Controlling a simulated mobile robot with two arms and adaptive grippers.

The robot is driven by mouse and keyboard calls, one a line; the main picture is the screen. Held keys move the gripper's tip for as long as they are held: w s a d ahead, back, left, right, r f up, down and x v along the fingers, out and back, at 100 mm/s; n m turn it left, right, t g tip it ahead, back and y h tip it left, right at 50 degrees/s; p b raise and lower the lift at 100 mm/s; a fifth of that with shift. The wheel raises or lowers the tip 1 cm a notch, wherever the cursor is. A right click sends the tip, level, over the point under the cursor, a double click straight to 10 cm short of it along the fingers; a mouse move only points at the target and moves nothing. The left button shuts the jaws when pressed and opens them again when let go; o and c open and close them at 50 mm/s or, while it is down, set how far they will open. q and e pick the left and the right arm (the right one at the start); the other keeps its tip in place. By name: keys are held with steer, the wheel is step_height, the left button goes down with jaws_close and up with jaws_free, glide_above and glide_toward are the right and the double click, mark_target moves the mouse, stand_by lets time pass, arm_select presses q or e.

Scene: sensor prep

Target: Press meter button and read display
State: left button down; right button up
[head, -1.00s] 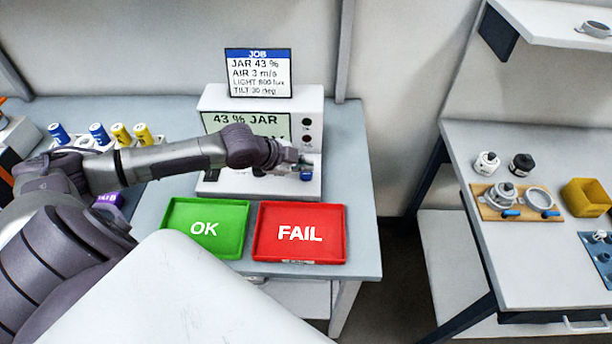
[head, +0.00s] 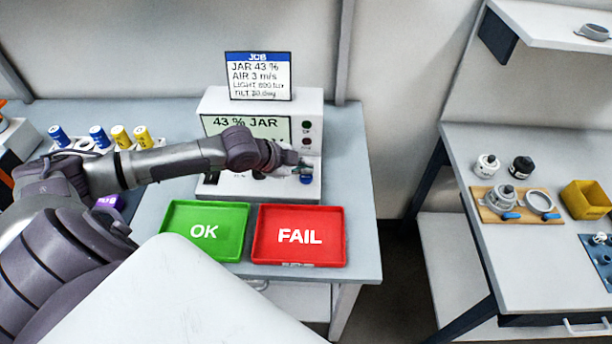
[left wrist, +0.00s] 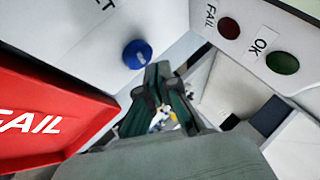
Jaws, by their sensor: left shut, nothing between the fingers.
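The white meter (head: 215,102) stands at the back of the left table. Its display (head: 250,125) reads "43 % JAR" on the top line; my arm hides the part below. A round blue button (head: 306,178) sits on its base; it also shows in the left wrist view (left wrist: 137,54). My left gripper (head: 303,166) is just above the blue button in the head view. In the left wrist view the fingertips (left wrist: 166,76) are together and empty, beside the button and seemingly apart from it. My right gripper is not in view.
A dark green OK lamp (left wrist: 282,63) and dark red FAIL lamp (left wrist: 229,28) are on the meter's front. A job card (head: 260,75) stands on top. A green OK tray (head: 205,231) and red FAIL tray (head: 299,234) lie in front. A second table (head: 540,270) is at right.

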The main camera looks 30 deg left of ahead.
mark_target(304, 178)
arm_select(q)
steer(key=shift+f, duration=0.1)
steer(key=shift+f, duration=0.3)
steer(key=shift+f, duration=0.55)
stand_by(1.0)
steer(key=shift+r, duration=0.1)
steer(key=shift+r+p, duration=0.85)
steer(key=shift+p, duration=0.1)
steer(key=shift+r, duration=0.1)
step_height(304, 178, up, 5)
steer(key=p, duration=0.5)
